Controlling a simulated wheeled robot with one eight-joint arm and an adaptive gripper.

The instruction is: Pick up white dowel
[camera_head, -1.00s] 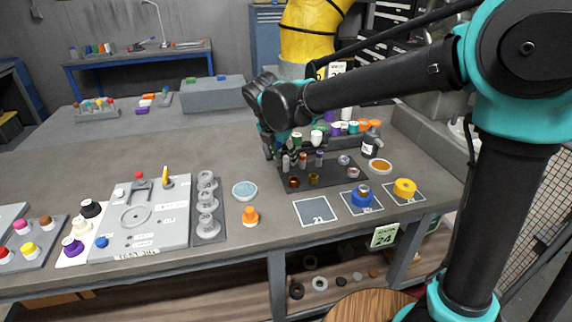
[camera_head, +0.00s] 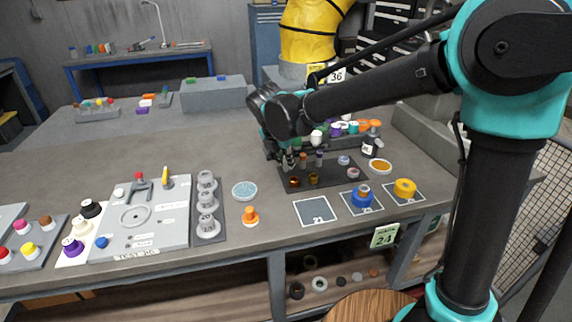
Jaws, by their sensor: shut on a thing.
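My gripper (camera_head: 285,161) points down at the left end of a dark mat (camera_head: 350,174) on the grey bench. It is shut on the white dowel (camera_head: 291,159), which shows only as a small pale piece between the fingers. The fingers hide most of the dowel, and I cannot tell whether its foot still touches the mat. A brown-topped dowel (camera_head: 303,160) and a purple-banded dowel (camera_head: 319,158) stand upright just to the right.
Two amber pieces (camera_head: 313,178) sit on the mat in front of the gripper. Blue (camera_head: 362,195) and yellow (camera_head: 404,188) rings lie nearer. Square 21 (camera_head: 314,210) is empty.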

